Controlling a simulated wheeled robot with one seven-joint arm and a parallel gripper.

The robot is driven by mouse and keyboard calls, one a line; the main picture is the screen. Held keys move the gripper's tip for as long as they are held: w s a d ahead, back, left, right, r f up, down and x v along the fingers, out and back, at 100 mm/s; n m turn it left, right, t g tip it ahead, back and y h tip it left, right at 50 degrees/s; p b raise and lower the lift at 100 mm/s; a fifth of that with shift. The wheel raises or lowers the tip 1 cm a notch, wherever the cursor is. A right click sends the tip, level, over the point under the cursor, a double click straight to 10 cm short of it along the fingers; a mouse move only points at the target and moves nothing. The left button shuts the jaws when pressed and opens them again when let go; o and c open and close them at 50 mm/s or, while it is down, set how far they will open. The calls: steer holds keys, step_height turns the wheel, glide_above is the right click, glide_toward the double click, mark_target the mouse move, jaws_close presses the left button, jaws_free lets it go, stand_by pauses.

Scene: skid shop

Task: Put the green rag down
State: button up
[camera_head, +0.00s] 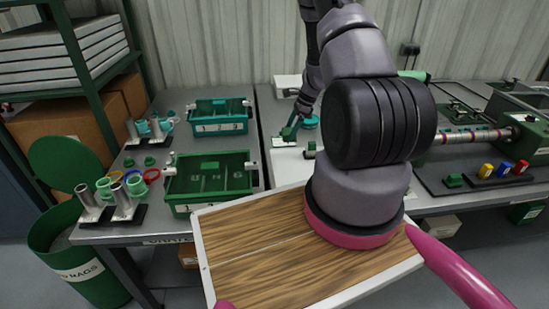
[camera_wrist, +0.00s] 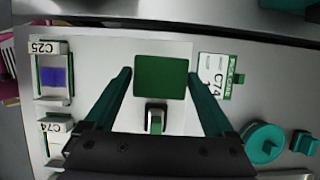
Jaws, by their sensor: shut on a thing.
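My gripper (camera_wrist: 161,74) reaches down over a white surface in the wrist view, its two teal fingers on either side of a flat dark green square, the green rag (camera_wrist: 162,78). The fingertips meet its left and right edges, and the gripper is shut on it. I cannot tell whether the rag touches the white surface. In the head view my gripper (camera_head: 290,132) is small at the back of the bench, beside a teal round piece (camera_head: 311,122). The rag cannot be made out there.
Labelled C25 (camera_wrist: 44,47) and C74 (camera_wrist: 55,125) holders stand left; a C74 card (camera_wrist: 215,77) lies right. A teal round piece (camera_wrist: 265,143) is lower right. Green trays (camera_head: 210,185) stand on the left bench. A green bin marked RAGS (camera_head: 85,272) stands on the floor, left.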

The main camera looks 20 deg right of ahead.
steer(key=f, duration=0.5)
steer(key=shift+w+a+f, duration=0.1)
steer(key=shift+a+f, duration=0.05)
steer(key=shift+a, duration=0.25)
steer(key=shift+f, duration=2.3)
steer(key=shift+f, duration=0.1)
steer(key=o, duration=1.5)
steer(key=shift+d, duration=0.1)
